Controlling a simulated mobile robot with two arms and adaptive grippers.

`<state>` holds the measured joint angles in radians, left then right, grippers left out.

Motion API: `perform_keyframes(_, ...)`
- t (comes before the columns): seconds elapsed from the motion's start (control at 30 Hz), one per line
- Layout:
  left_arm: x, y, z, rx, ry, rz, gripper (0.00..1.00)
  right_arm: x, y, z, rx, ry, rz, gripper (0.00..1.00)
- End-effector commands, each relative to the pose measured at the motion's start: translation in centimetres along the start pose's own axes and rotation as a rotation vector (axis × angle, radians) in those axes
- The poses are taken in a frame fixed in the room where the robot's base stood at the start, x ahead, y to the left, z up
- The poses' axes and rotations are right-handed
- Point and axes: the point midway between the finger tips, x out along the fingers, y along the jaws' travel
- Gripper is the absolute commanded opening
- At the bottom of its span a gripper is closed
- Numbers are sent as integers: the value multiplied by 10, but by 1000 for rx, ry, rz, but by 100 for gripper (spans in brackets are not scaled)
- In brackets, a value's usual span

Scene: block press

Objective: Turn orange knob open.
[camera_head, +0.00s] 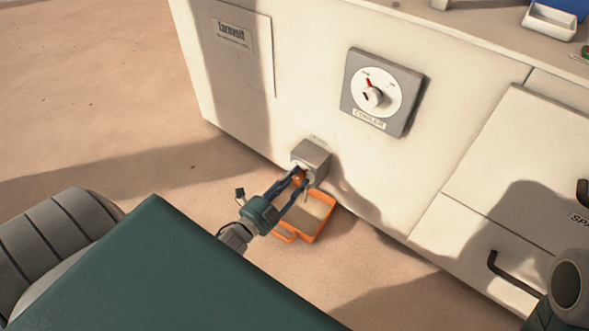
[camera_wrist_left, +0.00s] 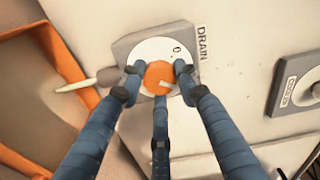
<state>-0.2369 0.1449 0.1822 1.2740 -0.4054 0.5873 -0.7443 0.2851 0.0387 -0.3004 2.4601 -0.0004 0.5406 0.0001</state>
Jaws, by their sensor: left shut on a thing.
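The orange knob (camera_wrist_left: 159,76) sits on a round white dial on a grey plate labelled DRAIN, with a 0 mark near the dial's upper edge. A pale mark shows on the knob's lower right part. In the head view, a little of the orange knob (camera_head: 299,178) shows between the fingers, low on the white cabinet front. My left gripper (camera_head: 298,176) is shut on the knob. In the left wrist view its blue fingers (camera_wrist_left: 158,80) close around the knob from both sides and below. My right gripper is not in view.
An orange tray (camera_head: 328,203) lies on the floor below the knob, and a pale spout (camera_wrist_left: 82,86) sticks out beside the plate. A grey COOLER dial panel (camera_head: 398,117) is higher on the cabinet (camera_head: 300,60). Drawers with dark handles (camera_head: 512,272) are at right.

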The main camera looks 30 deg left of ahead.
Motion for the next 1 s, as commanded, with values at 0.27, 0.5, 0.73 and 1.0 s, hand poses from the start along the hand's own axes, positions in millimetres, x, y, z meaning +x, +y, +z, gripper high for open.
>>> perform_keyframes(0.27, -1, 2, -1, 108, 0, 4, 6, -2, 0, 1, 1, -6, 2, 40)
perform_keyframes(0.5, -1, 2, 0, 138, 0, 4, 6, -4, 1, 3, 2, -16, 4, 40)
perform_keyframes(0.73, -1, 2, 0, 140, 0, 4, 6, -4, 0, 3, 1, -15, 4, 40)
perform_keyframes(1.0, -1, 2, 0, 139, 0, 3, 51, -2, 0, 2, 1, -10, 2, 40)
